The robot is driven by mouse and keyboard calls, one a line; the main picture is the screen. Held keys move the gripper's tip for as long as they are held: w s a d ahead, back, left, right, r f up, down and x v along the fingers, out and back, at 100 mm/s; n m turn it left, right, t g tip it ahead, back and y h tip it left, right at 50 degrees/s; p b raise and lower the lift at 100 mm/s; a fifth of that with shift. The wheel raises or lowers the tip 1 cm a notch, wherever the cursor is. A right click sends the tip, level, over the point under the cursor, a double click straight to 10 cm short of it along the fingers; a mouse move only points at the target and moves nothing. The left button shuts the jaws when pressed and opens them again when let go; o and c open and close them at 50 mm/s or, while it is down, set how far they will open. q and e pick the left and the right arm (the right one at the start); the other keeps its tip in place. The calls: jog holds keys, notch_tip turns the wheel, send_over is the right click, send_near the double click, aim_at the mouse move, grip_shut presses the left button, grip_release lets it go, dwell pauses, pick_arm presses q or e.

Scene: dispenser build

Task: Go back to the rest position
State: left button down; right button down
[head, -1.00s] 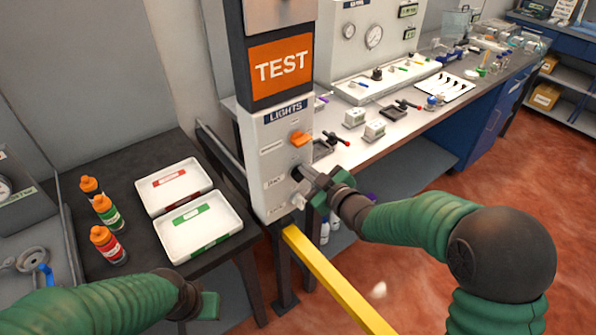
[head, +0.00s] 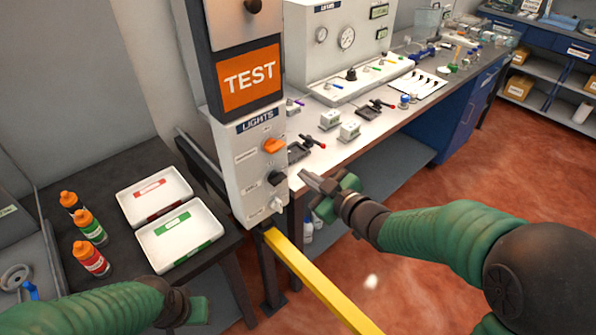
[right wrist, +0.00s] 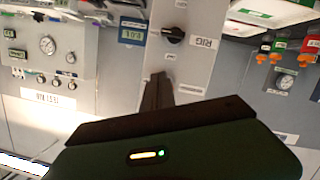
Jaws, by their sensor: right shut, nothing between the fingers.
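My right gripper (head: 310,178) is shut and empty, in the air just right of the lights panel (head: 250,165). A gap shows between its tip and the panel's black knob (head: 277,178). In the right wrist view the shut fingers (right wrist: 158,92) point toward the panel, with the black knob (right wrist: 174,35) beyond them.
An orange TEST sign (head: 250,78) tops the panel. A yellow bar (head: 320,285) runs out from the panel's foot. Two white trays (head: 180,247) and several bottles (head: 92,260) stand on the black table. A workbench (head: 320,160) with fixtures runs behind my right gripper.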

jog(key=s+d+f+m+g+h, duration=0.3)
jog(key=s+d+f+m+h, duration=0.25)
jog(key=d+f, duration=0.25)
jog(key=s+d+f+m+g, duration=0.1)
jog(key=s+f+g, duration=0.1)
jog(key=s, duration=0.4)
jog(key=s+d+f+m+g+h, duration=0.1)
jog(key=s+f+m+g, duration=0.1)
jog(key=s, duration=0.4)
jog(key=s+d+f+m+g+h, duration=0.1)
jog(key=s+f+m+g, duration=0.1)
jog(key=s, duration=0.5)
notch_tip(320, 180, down, 3)
jog(key=shift+d+r+g, duration=0.15)
jog(key=shift+d+g, duration=0.15)
jog(key=shift+g, duration=0.6)
